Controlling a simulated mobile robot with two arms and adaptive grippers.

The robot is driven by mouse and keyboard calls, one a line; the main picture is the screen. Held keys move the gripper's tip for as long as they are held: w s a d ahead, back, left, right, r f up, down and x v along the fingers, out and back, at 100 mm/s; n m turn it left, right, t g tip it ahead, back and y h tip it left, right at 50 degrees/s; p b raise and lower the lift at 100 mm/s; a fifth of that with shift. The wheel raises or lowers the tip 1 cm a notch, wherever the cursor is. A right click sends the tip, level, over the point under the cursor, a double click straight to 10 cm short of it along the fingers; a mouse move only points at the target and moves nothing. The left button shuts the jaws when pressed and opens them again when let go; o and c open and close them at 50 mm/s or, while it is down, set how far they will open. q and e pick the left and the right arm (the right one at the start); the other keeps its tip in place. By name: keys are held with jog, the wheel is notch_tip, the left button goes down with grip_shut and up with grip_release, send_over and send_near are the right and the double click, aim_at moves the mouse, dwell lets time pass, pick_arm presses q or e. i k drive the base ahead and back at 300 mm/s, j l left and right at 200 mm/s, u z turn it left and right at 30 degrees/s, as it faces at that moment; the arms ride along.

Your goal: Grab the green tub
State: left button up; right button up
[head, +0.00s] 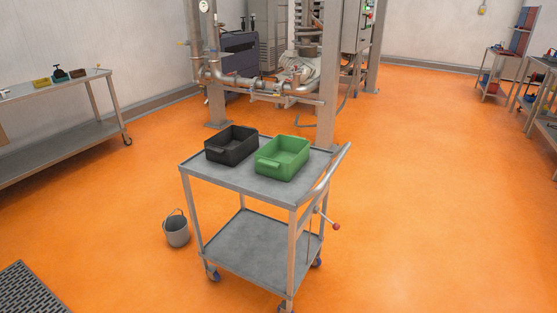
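The green tub (281,168) stands upright on the top shelf of a grey metal cart (225,177), towards the side with the push handle. It looks empty, with its opening facing up. A black tub (231,155) of similar shape stands just to its left, with a narrow gap or light contact that I cannot tell apart. Neither of my grippers shows in the head view.
The cart's handle (328,170) rises at its right. A grey bucket (176,231) stands on the orange floor left of the cart. Pipes and machinery (290,75) stand behind. A workbench (60,90) runs along the left.

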aim_at(281, 158)
jog(key=i+j+z, duration=0.25)
jog(key=i+j, duration=0.45)
jog(key=j, duration=0.1)
